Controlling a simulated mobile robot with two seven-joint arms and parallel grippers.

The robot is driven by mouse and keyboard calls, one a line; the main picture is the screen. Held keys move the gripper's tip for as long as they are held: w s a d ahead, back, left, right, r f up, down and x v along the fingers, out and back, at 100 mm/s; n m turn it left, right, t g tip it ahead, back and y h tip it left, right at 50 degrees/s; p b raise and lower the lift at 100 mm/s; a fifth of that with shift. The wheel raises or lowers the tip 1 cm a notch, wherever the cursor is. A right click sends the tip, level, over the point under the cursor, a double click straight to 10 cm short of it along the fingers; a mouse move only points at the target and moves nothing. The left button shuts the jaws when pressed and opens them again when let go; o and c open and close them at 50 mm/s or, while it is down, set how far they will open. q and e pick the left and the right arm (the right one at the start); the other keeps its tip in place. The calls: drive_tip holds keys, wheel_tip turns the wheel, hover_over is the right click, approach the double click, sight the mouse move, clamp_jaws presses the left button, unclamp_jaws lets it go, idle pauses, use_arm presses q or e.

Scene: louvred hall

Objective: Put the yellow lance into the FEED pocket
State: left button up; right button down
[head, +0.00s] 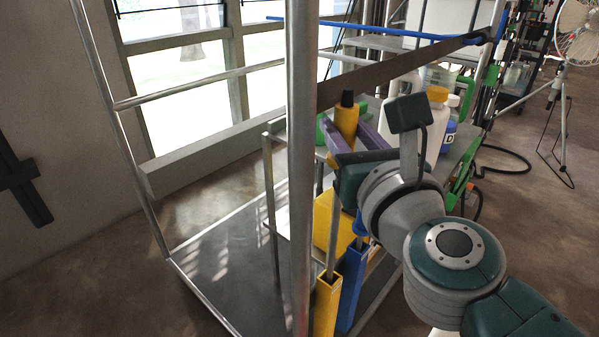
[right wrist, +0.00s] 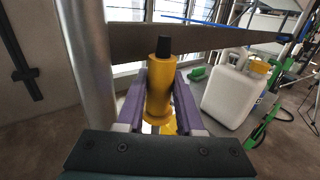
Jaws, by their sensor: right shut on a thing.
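The yellow lance (head: 346,122) has a thick yellow handle with a black top. My right gripper (head: 352,137) is shut on that handle with its purple fingers, one on each side. The lance also shows between the fingers in the right wrist view (right wrist: 159,88). A thin grey shaft runs down from under the gripper to the mouth of a yellow square pocket (head: 327,308). I cannot tell how deep its tip is. A blue pocket (head: 351,288) stands beside it with a blue-topped piece above it. No FEED label is readable. My left gripper is out of view.
A steel upright (head: 301,200) of the trolley stands close left of the lance. A dark flat bar (head: 400,72) crosses behind it. White containers (right wrist: 236,96) stand on a shelf to the right. The trolley deck (head: 225,262) at left is bare.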

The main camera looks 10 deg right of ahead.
wheel_tip(320, 180, up, 19)
drive_tip(key=p, duration=1.7)
